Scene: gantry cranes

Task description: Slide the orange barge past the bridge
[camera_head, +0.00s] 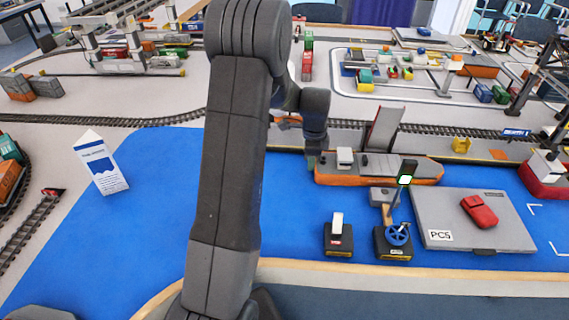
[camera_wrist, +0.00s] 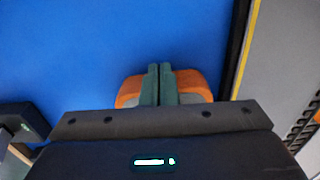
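The orange barge (camera_head: 378,170) has a grey deck and a small white cabin. It floats on the blue water in the middle of the head view, along the quay. A grey bridge leaf (camera_head: 385,128) stands tilted up beside the barge's middle. My gripper (camera_head: 312,163) points down at the barge's left end. In the wrist view, its two green fingers (camera_wrist: 159,68) are side by side with almost no gap, in front of the barge's rounded orange end (camera_wrist: 188,80). I cannot tell whether they touch it. Nothing shows between them.
A blue handwheel (camera_head: 397,235) and a small white lever block (camera_head: 338,235) stand at the front edge. A red boat (camera_head: 545,176) is at the far right.

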